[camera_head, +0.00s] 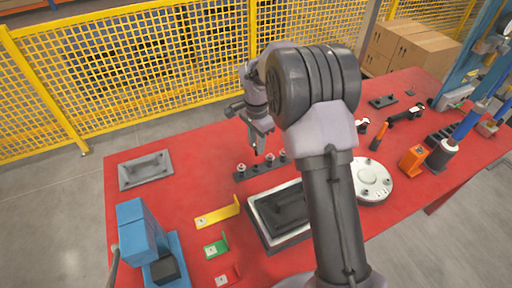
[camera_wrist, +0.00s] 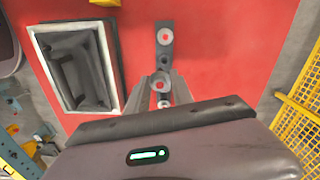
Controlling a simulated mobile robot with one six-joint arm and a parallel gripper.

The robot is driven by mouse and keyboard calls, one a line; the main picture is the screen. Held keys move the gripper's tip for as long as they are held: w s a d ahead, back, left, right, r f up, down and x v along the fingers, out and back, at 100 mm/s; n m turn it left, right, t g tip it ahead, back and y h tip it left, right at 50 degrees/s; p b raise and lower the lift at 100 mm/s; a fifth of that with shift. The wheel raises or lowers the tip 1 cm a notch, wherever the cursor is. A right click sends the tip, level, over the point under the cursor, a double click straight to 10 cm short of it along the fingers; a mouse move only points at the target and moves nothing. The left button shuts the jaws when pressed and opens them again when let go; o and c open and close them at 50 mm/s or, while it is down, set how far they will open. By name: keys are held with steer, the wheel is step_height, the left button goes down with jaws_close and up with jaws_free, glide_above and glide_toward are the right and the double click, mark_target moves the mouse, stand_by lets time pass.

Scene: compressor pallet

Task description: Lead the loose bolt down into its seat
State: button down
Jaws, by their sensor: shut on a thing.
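A dark strip (camera_head: 255,171) with several pale bolts lies on the red table. One bolt (camera_head: 240,169) stands at its left end and another (camera_head: 282,155) toward its right end. My gripper (camera_head: 257,150) points down over the strip's middle. In the wrist view my gripper (camera_wrist: 161,88) has its fingers either side of a round pale bolt head with a red centre, the loose bolt (camera_wrist: 160,82), and is shut on it. Another bolt head (camera_wrist: 165,36) shows farther along the strip. The bolt's lower end and any seat under it are hidden.
A black tray-like part (camera_head: 283,208) lies close in front of the strip, with yellow, green and red brackets to its left. A round white flange (camera_head: 372,180) is at right. A grey plate (camera_head: 146,170) lies at far left. Bare red table surrounds the strip's left end.

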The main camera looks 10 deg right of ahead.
steer(key=s, duration=1.5)
steer(key=shift+s+a+r+b, duration=0.3)
steer(key=shift+s+a+b, duration=0.1)
steer(key=shift+a, duration=0.05)
step_height(320, 180, down, 4)
steer(key=b, duration=0.4)
steer(key=shift+f, duration=0.15)
steer(key=shift+f+b, duration=1.4)
steer(key=shift+f, duration=0.25)
steer(key=c, duration=1)
jaws_free()
steer(key=shift+c, duration=0.2)
step_height(320, 180, up, 18)
steer(key=p, duration=0.7)
steer(key=shift+w+f+p, duration=0.15)
steer(key=shift+f+p, duration=0.1)
steer(key=shift+p, duration=0.05)
